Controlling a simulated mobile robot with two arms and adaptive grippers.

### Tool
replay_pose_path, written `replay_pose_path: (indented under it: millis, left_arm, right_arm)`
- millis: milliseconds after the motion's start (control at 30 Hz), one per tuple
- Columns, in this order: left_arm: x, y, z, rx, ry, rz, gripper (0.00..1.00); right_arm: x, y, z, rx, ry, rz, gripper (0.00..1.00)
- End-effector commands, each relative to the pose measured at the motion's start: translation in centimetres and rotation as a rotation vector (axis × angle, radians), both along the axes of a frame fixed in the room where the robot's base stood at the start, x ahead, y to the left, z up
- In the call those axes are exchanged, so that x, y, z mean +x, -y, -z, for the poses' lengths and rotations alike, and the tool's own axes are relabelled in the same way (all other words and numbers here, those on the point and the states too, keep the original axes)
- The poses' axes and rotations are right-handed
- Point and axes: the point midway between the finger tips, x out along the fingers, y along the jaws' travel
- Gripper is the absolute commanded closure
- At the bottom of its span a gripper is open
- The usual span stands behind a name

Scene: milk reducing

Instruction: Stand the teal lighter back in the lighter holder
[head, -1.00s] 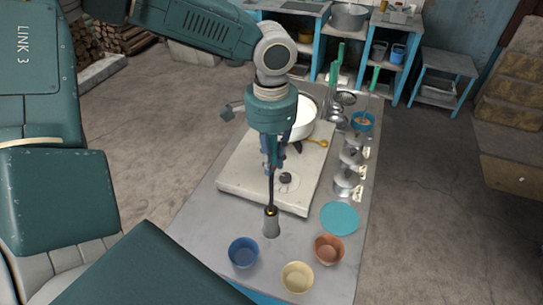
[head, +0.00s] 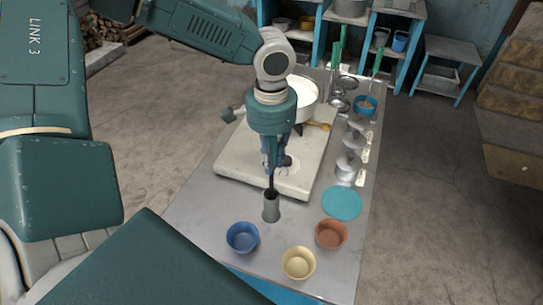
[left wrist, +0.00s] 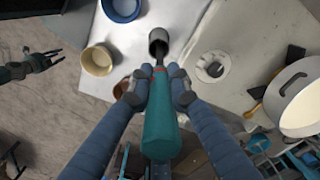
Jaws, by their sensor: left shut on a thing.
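My left gripper (head: 272,168) is shut on the teal lighter (left wrist: 160,130), above the table. In the left wrist view the fingers clasp the teal handle from both sides, and its dark rod points to the holder. The lighter holder (head: 271,209) is a grey upright cup on the front part of the table; its open mouth shows in the left wrist view (left wrist: 158,36). The rod's tip is at the mouth and seems to be just inside; the depth is hard to tell. My right gripper (left wrist: 45,62) shows small at the left of the left wrist view, open and empty.
Blue (head: 242,237), cream (head: 298,263) and brown (head: 331,234) bowls stand near the holder. A teal disc (head: 341,203) lies to its right. Behind it is a pale stove slab (head: 235,165) with a pot of white liquid (head: 303,92). Metal containers line the right edge.

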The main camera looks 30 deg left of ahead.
Motion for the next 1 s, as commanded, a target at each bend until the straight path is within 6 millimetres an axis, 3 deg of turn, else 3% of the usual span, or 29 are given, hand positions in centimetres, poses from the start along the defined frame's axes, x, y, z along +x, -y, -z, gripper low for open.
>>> replay_pose_path:
  millis: [233, 267, 367, 733, 867, 1000]
  left_arm:
    - [0.0, 0.0, 0.0, 0.0, 0.001, 0.0, 1.0]
    - [0.0, 0.0, 0.0, 0.0, 0.001, 0.0, 0.78]
    - [0.0, 0.0, 0.0, 0.0, 0.0, 0.0, 0.6]
    - [0.1, 0.0, -0.5, 0.0, 0.002, -0.001, 0.6]
    - [0.2, 0.0, -2.4, -0.001, 0.005, -0.002, 0.6]
    - [0.2, 0.0, -5.4, -0.002, 0.008, -0.002, 0.6]
  right_arm:
    - [0.0, 0.0, 0.0, 0.0, 0.0, 0.0, 0.68]
    - [0.0, 0.0, 0.0, 0.0, 0.0, 0.0, 0.68]
    - [0.0, 0.0, 0.0, 0.0, 0.0, 0.0, 0.68]
    - [0.1, 0.6, 0.0, -0.007, 0.002, 0.0, 0.68]
    - [0.1, 0.4, 0.0, -0.005, 0.001, 0.0, 0.68]
    - [0.1, 0.3, 0.0, -0.004, 0.001, 0.0, 0.68]
